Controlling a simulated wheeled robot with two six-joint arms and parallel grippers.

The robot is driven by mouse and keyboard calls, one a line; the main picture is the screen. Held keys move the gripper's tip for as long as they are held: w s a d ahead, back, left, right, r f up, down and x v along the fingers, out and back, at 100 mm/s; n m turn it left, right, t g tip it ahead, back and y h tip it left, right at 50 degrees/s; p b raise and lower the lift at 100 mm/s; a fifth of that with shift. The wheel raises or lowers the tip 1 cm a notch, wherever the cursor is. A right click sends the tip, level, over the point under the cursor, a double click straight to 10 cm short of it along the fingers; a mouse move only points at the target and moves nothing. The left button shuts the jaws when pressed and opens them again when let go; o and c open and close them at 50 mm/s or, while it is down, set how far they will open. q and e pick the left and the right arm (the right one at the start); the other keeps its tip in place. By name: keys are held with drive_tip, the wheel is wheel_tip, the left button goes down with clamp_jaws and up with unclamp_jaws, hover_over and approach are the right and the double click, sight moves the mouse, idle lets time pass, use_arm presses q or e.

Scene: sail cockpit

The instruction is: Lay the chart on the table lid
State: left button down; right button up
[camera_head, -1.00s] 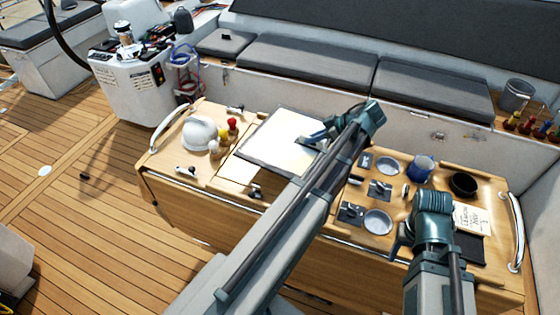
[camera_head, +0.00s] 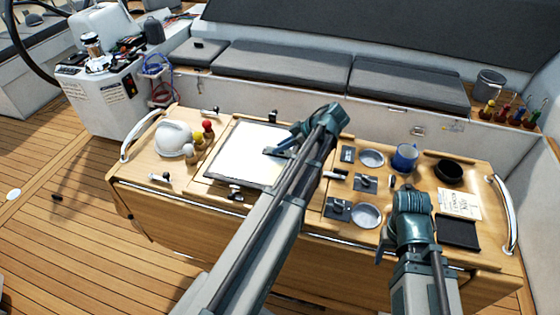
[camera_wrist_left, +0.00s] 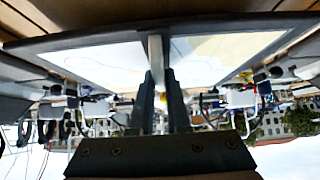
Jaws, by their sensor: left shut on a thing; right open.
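The chart (camera_head: 247,148) is a pale sheet on a dark-edged board. It is over the left-middle part of the wooden table lid (camera_head: 290,222), roughly square to the table's edges. My left gripper (camera_head: 277,151) is at its right side, shut on a light grey piece at the chart. In the left wrist view the chart (camera_wrist_left: 100,62) spans the top, with the shut fingers (camera_wrist_left: 157,68) against it. I cannot tell whether the board rests fully on the lid; my left arm hides its right edge. My right gripper (camera_head: 384,248) is open and empty over the table's right part.
A white domed object (camera_head: 173,138) and several coloured-top pieces (camera_head: 197,140) stand left of the chart. Right of it are a blue mug (camera_head: 404,157), a dark bowl (camera_head: 448,172), a paper card (camera_head: 459,203) and a dark pad (camera_head: 457,232). Metal rails (camera_head: 507,215) edge the table.

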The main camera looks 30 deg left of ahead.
sight(280, 155)
use_arm(q)
drive_tip(key=shift+f+b, duration=1.95)
drive_tip(key=shift+r, duration=0.15)
drive_tip(key=c, duration=0.9)
unclamp_jaws()
